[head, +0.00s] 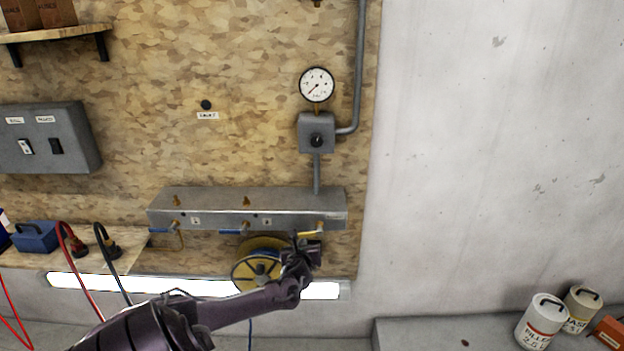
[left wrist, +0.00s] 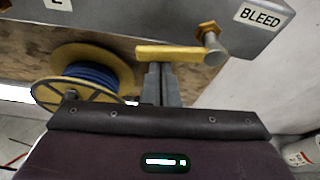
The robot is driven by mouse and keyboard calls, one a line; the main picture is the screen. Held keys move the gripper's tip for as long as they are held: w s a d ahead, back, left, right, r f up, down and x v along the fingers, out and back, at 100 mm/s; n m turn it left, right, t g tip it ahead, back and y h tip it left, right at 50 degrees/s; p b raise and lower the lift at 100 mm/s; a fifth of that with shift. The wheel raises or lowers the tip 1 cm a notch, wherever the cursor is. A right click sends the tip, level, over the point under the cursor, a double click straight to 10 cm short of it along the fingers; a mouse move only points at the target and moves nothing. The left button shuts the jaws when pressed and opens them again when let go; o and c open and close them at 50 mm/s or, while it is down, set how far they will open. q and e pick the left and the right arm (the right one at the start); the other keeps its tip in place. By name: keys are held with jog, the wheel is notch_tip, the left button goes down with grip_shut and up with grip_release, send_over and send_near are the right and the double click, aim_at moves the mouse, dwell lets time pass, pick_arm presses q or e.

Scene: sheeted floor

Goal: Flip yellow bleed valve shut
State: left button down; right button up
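The yellow bleed valve handle (left wrist: 168,52) lies about level in the left wrist view. It runs left from its brass stem (left wrist: 213,46), under a grey manifold with a "BLEED" label (left wrist: 263,15). In the head view the yellow handle (head: 309,234) is at the right end of the manifold (head: 247,208), partly covered by my gripper. My left gripper (left wrist: 161,68) has its two fingers close together, shut, with the tips right at the handle's underside. I cannot tell whether they touch it. My right gripper is in neither view.
Two blue-handled valves (head: 233,232) (head: 163,230) sit further left on the manifold. A yellow cable reel (left wrist: 82,75) with blue cable is close to the left of my gripper. A gauge (head: 317,85) is above. A lit tube lamp (head: 190,287) runs below.

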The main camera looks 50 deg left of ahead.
pick_arm(q)
jog(key=shift+a+r+m+g+y, duration=0.3)
jog(key=shift+a+r+m, duration=0.2)
jog(key=shift+m, duration=0.1)
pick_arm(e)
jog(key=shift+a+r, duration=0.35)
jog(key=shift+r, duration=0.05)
pick_arm(q)
jog(key=shift+s+f, duration=0.1)
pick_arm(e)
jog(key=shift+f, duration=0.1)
